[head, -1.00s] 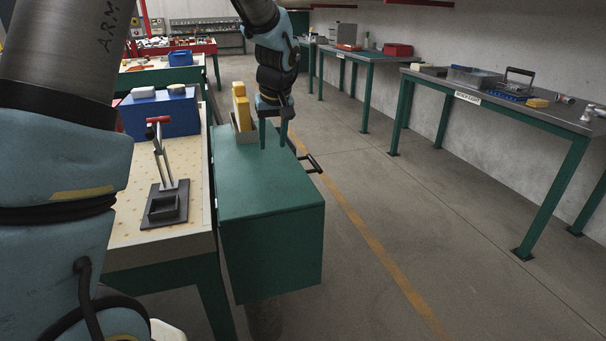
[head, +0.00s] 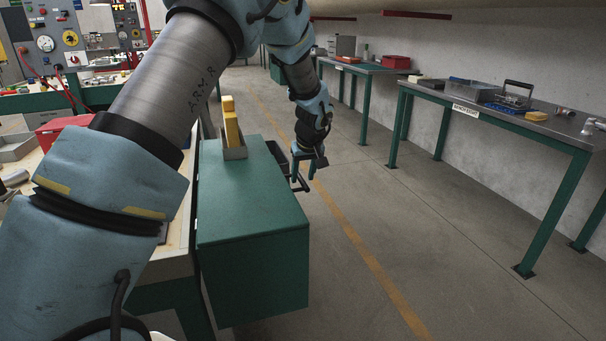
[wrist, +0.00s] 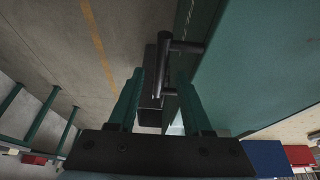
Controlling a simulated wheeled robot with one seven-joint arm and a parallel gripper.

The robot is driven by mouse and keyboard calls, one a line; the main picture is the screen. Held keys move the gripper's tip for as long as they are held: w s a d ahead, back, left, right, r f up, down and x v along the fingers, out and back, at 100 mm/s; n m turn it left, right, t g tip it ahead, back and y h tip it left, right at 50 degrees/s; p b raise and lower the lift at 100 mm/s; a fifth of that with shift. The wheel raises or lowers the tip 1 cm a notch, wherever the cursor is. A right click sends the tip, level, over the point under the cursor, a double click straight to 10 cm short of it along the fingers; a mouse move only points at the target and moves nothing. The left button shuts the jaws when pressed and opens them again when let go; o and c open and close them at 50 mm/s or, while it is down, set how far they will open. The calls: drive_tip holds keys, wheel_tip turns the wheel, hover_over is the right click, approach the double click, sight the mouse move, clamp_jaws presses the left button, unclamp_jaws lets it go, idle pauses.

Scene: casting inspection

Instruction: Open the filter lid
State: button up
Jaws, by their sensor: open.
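The green box (head: 250,215) stands beside the workbench, with a flat closed top (head: 245,188) that I take for the filter lid. A black bar handle (head: 300,184) sticks out from its right side; it also shows in the wrist view (wrist: 164,68). My gripper (head: 308,170) is open and empty, pointing down at the handle, off the box's right edge. In the wrist view the handle appears between the two green fingers of my gripper (wrist: 160,88). I cannot tell whether the fingers touch it or are still above it.
A grey holder with yellow blocks (head: 232,135) stands on the box's far end. The workbench (head: 180,240) adjoins on the left, partly hidden by my arm. A grey-topped table (head: 500,112) stands along the right wall. The floor between is clear.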

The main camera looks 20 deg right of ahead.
drive_tip(key=shift+w+f, duration=0.1)
drive_tip(key=shift+f, duration=0.15)
clamp_jaws()
idle(1.4)
